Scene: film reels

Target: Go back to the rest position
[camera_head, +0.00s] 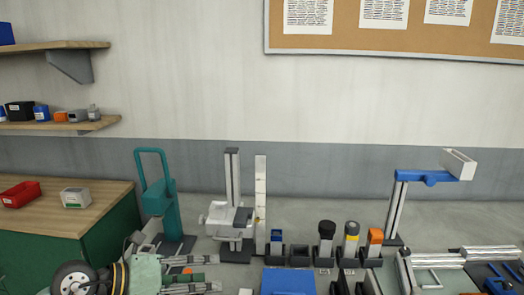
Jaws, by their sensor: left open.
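My left gripper (213,273) reaches in from the lower left with a grey-green body and two ribbed grey fingers. The fingers point right and stand apart, one above the other. I see nothing held between them, though a small orange and green piece shows at their base. A blue box (288,281) lies to the right of the fingertips, apart from them. My right gripper does not show. I cannot make out any film reel for certain.
A teal stand (157,198) and a grey-white column device (231,215) rise behind the gripper. Dark holders with capped bottles (351,240) stand right of centre. A blue-armed stand (427,178) and metal rails (432,262) are at right. A green cabinet (112,235) stands left.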

